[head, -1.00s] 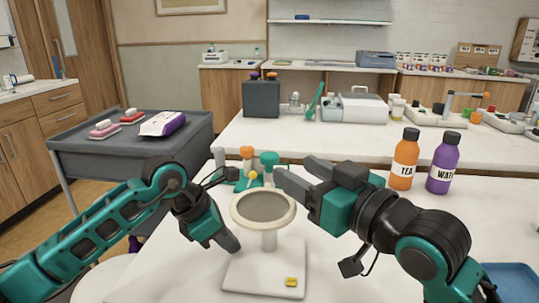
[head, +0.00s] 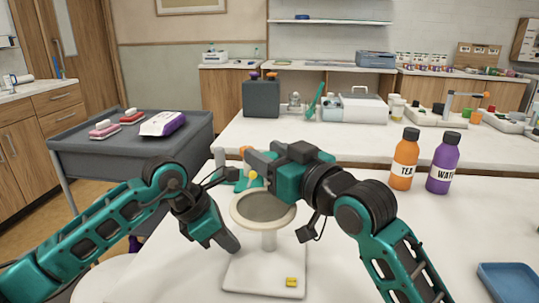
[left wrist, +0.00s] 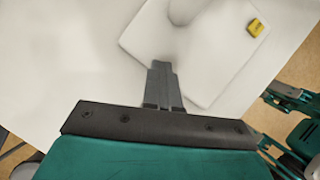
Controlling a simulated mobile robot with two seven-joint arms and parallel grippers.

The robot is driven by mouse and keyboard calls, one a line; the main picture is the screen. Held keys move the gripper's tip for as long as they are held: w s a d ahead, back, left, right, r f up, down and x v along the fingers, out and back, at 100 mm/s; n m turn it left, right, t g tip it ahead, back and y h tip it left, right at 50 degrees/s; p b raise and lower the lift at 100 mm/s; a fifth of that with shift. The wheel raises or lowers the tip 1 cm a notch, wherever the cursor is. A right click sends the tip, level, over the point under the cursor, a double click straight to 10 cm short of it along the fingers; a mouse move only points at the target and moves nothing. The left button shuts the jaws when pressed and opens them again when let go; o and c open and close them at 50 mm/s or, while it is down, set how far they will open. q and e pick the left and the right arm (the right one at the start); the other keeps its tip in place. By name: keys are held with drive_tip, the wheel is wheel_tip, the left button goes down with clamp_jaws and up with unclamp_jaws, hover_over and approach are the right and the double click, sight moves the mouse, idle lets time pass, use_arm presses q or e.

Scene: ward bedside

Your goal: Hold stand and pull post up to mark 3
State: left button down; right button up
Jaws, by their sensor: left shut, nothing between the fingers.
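The stand has a white square base (head: 245,278), a short white post (head: 268,241) and a round cream-rimmed top with a grey face (head: 263,207). A small yellow piece (head: 291,282) sits on the base's front right; no height marks are readable. My left gripper (head: 232,248) is shut and empty, left of the post by the base's left edge. In the left wrist view its closed fingers (left wrist: 161,72) overlap the edge of the base (left wrist: 205,88); contact is unclear. My right gripper (head: 250,163) is above and behind the round top, apart from the post; its finger opening is unclear.
An orange TEA bottle (head: 404,160) and a purple bottle (head: 443,163) stand at right on the white table. A blue tray (head: 508,284) lies at front right. Several small coloured items stand behind the stand, partly hidden by my right gripper. A grey cart (head: 90,160) stands left.

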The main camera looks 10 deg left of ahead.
use_arm(q)
drive_tip(key=shift+s+f, duration=0.15)
drive_tip(key=shift+f, duration=0.2)
use_arm(e)
clamp_jaws()
drive_tip(key=shift+r, duration=0.1)
